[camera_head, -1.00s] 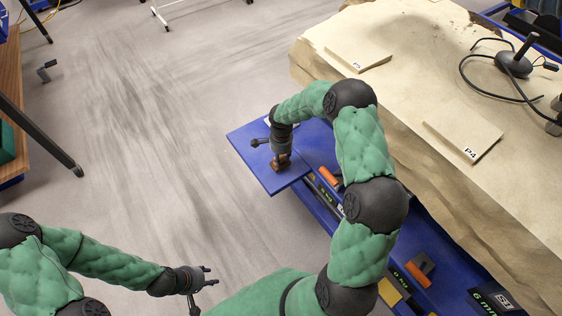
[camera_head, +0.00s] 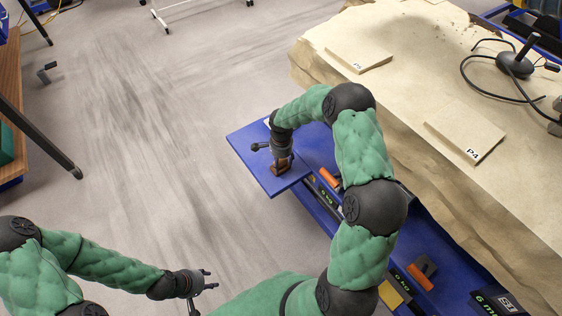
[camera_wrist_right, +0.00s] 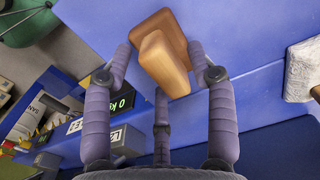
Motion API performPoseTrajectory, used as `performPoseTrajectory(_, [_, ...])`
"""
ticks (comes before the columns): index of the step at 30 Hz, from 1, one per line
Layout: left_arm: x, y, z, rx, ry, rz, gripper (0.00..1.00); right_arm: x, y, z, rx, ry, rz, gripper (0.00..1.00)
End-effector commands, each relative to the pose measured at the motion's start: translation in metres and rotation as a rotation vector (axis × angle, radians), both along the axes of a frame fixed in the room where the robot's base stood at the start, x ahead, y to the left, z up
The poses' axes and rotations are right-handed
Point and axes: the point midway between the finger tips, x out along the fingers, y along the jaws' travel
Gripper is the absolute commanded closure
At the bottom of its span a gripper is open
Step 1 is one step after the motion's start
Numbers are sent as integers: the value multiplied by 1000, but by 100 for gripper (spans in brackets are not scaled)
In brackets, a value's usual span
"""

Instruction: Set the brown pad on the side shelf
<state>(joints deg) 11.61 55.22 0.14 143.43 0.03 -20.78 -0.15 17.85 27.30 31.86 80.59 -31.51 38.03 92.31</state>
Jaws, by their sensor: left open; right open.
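The brown pad (camera_head: 281,169) is a wooden-looking block with a raised grip. It lies on the blue side shelf (camera_head: 248,155), near that shelf's inner edge, and shows larger in the right wrist view (camera_wrist_right: 163,55). My right gripper (camera_head: 283,158) is right over the pad. In the right wrist view its fingers (camera_wrist_right: 160,62) are spread, two on either side of the pad and one below it in the picture. Whether any finger touches the pad I cannot tell. My left gripper (camera_head: 208,280) is open and empty over the floor at lower left.
A blue bench (camera_head: 430,225) with an orange-handled tool (camera_head: 422,268) and labelled bins runs beside the shelf. A large sandy block (camera_head: 400,100) with marked slabs stands at right.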

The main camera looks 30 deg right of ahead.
Motion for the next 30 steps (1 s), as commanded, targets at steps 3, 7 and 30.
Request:
performPoseTrajectory(3, [0, 0, 8, 0, 0, 0, 59, 1, 0, 15, -1, -2, 0, 43])
performPoseTrajectory(7, [0, 0, 19, 0, 0, 0, 59, 1, -1, 40, -2, -4, 1, 43])
performPoseTrajectory(30, [0, 0, 47, 0, 0, 0, 59, -19, 46, 79, 91, -7, 201, 43])
